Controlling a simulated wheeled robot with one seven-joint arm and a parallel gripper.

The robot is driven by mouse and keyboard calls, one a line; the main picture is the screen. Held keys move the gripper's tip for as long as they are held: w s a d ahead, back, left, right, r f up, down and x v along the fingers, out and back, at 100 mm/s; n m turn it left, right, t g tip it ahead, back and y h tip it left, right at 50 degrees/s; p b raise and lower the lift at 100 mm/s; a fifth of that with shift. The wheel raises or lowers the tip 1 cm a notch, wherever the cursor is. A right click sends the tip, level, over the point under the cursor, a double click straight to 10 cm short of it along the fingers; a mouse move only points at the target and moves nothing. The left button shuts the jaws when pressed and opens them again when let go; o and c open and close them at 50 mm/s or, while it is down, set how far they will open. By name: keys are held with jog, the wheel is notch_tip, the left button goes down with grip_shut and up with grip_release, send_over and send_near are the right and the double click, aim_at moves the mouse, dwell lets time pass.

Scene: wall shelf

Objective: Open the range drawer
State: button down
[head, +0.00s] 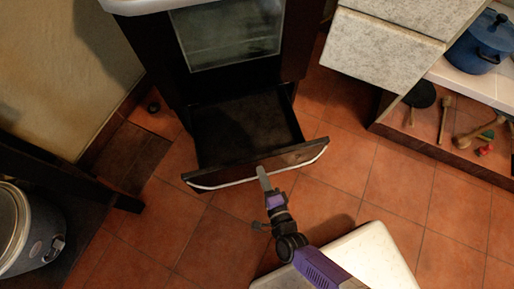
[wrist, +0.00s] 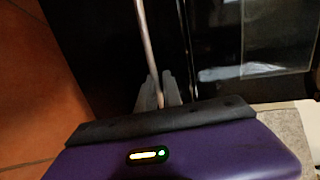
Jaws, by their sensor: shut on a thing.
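The range (head: 225,45) is dark, with a glass oven window, and stands at the top middle of the head view. Its bottom drawer (head: 245,125) is pulled well out, and the inside looks empty. A pale curved handle (head: 225,182) runs along the drawer front. My gripper (head: 262,175) is at the middle of the drawer front. In the wrist view the fingers of my gripper (wrist: 158,100) are shut on the handle bar (wrist: 147,45). The exact finger contact is partly dark.
White-grey cabinet drawers (head: 385,45) jut out at the right. A low shelf with a blue pot (head: 482,42) and utensils is further right. A dark table (head: 70,175) and grey cooker (head: 25,230) are at the left. Tiled floor is open around the drawer.

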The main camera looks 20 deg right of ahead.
jog(key=shift+s+a, duration=0.15)
jog(key=shift+s, duration=0.55)
jog(key=shift+s+a, duration=0.1)
jog(key=shift+s, duration=0.55)
jog(key=c, duration=1.5)
grip_release()
jog(key=s+r+p, duration=0.1)
jog(key=s, duration=0.6)
jog(key=shift+s+a+r+p, duration=0.2)
jog(key=shift+s+r+p, duration=0.05)
jog(key=shift+s+p, duration=0.1)
